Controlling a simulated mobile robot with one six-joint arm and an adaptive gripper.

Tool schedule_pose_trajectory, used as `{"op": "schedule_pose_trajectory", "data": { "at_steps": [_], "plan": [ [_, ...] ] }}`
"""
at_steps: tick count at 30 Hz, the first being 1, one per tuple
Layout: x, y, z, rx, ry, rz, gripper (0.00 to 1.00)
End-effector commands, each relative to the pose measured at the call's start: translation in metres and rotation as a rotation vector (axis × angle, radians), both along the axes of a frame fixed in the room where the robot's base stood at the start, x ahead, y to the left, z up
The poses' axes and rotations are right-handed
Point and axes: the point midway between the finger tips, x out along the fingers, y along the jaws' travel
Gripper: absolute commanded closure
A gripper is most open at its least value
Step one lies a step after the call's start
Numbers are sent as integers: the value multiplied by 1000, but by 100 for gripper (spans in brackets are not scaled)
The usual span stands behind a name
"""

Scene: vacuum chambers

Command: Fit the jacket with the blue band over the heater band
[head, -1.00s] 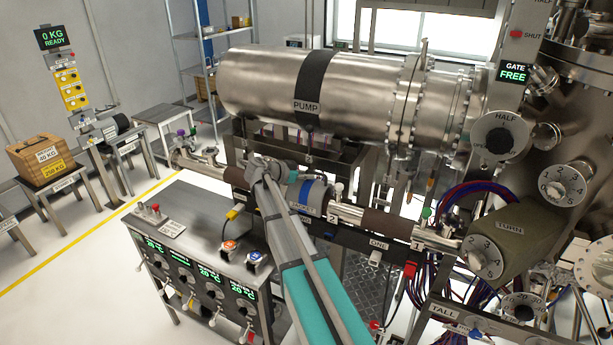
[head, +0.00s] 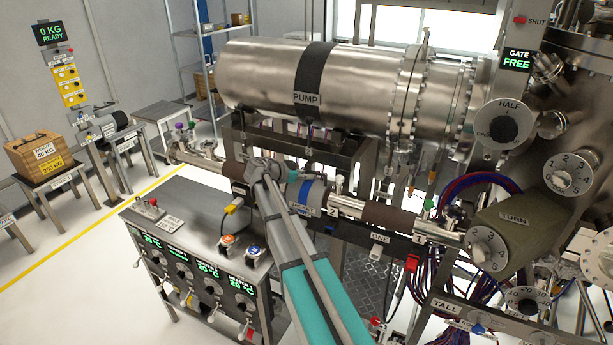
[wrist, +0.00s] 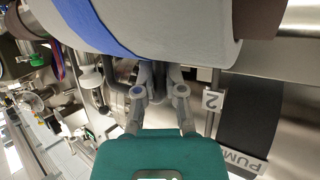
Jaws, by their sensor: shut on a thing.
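The grey jacket with the blue band (head: 306,191) sits at the long horizontal pipe under the pump. In the wrist view, its large grey curved side and blue stripe (wrist: 103,28) fill the top. My gripper (wrist: 158,82) is shut on the jacket's underside, with its fingertips partly hidden there. Dark brown bands show on the pipe, one right of the jacket (head: 392,216) and one to its left (head: 234,170). I cannot tell which is the heater band, or whether the jacket encloses part of one. A brown end (wrist: 258,17) shows beside the jacket in the wrist view.
The steel pump cylinder (head: 270,82) lies above the pipe. A control cabinet (head: 190,235) stands at lower left, with a cable rising from it. A rail with number plates (head: 333,212) runs below the pipe. Valves and dials crowd the right; open floor lies left.

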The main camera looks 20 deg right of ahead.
Motion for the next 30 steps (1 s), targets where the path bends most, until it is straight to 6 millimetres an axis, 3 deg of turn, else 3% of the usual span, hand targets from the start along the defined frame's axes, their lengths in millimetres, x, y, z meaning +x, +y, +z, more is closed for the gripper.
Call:
{"op": "schedule_pose_trajectory", "data": {
  "at_steps": [1,2,8,25,30],
  "plan": [
    [0,0,0,-1,0,0,100],
    [0,0,0,-1,0,0,81],
    [0,0,0,0,0,0,47],
    [0,0,0,0,1,1,47],
    [2,14,-1,6,17,28,47]
  ]
}}
